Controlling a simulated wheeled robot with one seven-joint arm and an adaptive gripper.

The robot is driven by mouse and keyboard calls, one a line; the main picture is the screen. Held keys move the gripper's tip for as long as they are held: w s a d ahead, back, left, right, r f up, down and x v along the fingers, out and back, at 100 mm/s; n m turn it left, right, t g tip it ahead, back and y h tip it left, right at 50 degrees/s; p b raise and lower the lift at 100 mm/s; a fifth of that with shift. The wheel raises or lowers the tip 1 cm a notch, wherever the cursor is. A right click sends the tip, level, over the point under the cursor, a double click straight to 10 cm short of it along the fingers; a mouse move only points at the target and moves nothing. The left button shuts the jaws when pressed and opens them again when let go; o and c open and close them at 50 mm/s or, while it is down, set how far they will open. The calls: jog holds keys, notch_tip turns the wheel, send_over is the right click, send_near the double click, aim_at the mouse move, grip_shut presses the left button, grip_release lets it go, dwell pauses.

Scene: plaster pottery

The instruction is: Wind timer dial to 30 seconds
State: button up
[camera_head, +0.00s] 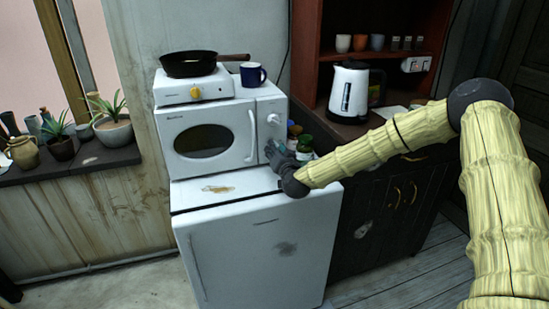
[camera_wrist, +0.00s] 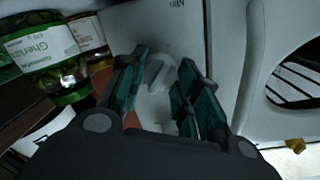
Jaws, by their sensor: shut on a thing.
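The white microwave (camera_head: 215,135) stands on a white cabinet, its door shut. Its upper dial (camera_head: 273,118) shows on the panel right of the door handle. My gripper (camera_head: 272,150) is at the lower part of that panel and hides the lower dial in the head view. In the wrist view, the lower white dial (camera_wrist: 160,73) sits between the two fingers of my gripper (camera_wrist: 161,78), which is shut on it. Part of a second white knob (camera_wrist: 186,127) shows lower between the fingers. The dial's pointer and scale cannot be read, beyond a "Min" mark near the top.
Jars with green lids (camera_head: 304,146) stand close right of the microwave; a labelled jar (camera_wrist: 45,55) is near my gripper. The door handle (camera_head: 251,136) is just left of the panel. A hot plate (camera_head: 193,91) with a pan (camera_head: 188,65) and a blue mug (camera_head: 252,75) are on top.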

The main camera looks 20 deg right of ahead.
jog(key=shift+d+m+b, duration=0.2)
jog(key=shift+m+b, duration=1.2)
jog(key=shift+m, duration=0.4)
jog(key=shift+w+r, duration=0.1)
jog(key=o, duration=1)
jog(key=shift+d, duration=0.1)
jog(key=shift+o, duration=0.2)
jog(key=shift+a, duration=0.2)
jog(key=s, duration=1.2)
jog(key=shift+r, duration=0.3)
